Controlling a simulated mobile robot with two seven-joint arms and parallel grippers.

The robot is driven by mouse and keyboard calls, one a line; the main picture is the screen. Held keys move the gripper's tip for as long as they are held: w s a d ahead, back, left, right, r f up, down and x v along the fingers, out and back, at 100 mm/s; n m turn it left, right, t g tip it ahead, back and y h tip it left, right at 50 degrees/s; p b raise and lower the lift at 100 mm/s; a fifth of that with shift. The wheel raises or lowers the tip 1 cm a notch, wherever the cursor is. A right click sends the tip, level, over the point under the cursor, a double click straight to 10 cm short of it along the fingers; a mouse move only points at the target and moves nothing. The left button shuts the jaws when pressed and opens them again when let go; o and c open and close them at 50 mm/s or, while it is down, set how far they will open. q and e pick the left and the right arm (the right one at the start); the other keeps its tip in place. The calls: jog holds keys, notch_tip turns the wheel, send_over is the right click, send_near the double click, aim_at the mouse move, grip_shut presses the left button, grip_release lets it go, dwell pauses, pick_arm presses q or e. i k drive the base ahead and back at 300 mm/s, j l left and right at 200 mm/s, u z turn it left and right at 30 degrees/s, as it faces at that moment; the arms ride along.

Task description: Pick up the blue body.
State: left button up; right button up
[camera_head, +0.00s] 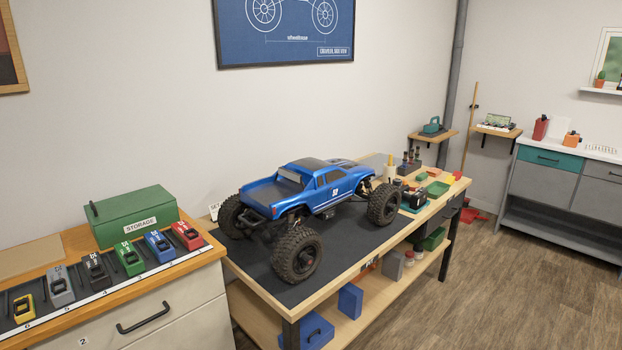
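The blue body (314,184) is a pickup-style shell. It sits on the RC crawler's chassis with its big black tires (297,254), on the dark mat (375,243) of the wooden workbench. The crawler stands upright, its tailgate end toward the lower left and its hood toward the upper right. Its far side is mostly hidden. Neither of my grippers shows in this view.
On the left, a wooden-topped cabinet (177,304) holds a green storage box (130,217) and a row of coloured battery-like packs. Small tools and trays (437,188) stand at the workbench's far right end. The mat's front part is bare. Open floor (500,290) lies right.

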aim_at(317, 184)
jog(key=i+l, duration=0.25)
jog(key=i, duration=0.2)
jog(key=i+l+z, duration=0.1)
jog(key=i+l, duration=0.2)
jog(key=i, duration=0.1)
